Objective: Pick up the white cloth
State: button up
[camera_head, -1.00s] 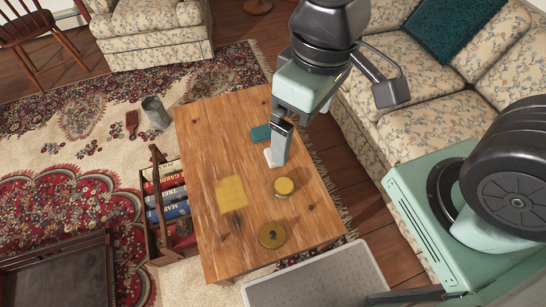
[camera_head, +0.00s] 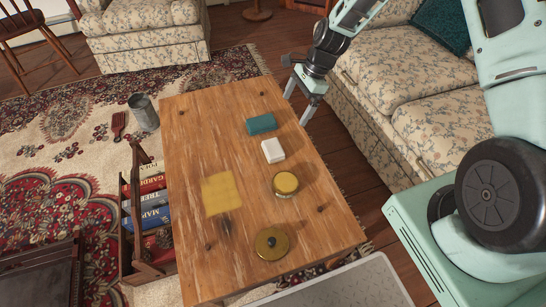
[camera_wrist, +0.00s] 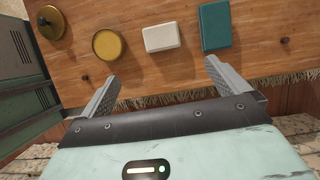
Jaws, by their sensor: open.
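The white cloth (camera_head: 273,150) is a small, thick white block shape lying flat on the wooden table (camera_head: 190,140), near its right edge. It also shows in the wrist view (camera_wrist: 162,37), top middle, ahead of the gap between my fingers. My gripper (camera_head: 298,108) is open and empty, beside the table's right edge and apart from the cloth. Its two fingers also show in the wrist view (camera_wrist: 160,72). Nothing hides the cloth in either view.
A teal block (camera_head: 261,123) lies close behind the cloth. A round yellow-topped tin (camera_head: 285,184), a brass lid with a knob (camera_head: 272,243) and a yellow square (camera_head: 218,193) are also on the table. A floral sofa (camera_head: 400,85) stands to the right.

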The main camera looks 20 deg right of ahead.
jog(key=f, duration=0.1)
jog(key=b, duration=0.3)
send_near(273, 147)
jog(key=x, duration=0.2)
jog(key=shift+s+d+f, duration=0.1)
jog(key=shift+f, duration=0.25)
jog(key=shift+a+b+x, duration=0.2)
jog(key=shift+b+x, duration=0.6)
jog(key=shift+x, duration=2.25)
jog(key=shift+r, duration=0.1)
jog(key=c, duration=1)
notch_tip(273, 147, up, 10)
jog(key=p, duration=0.2)
jog(key=shift+p, duration=0.4)
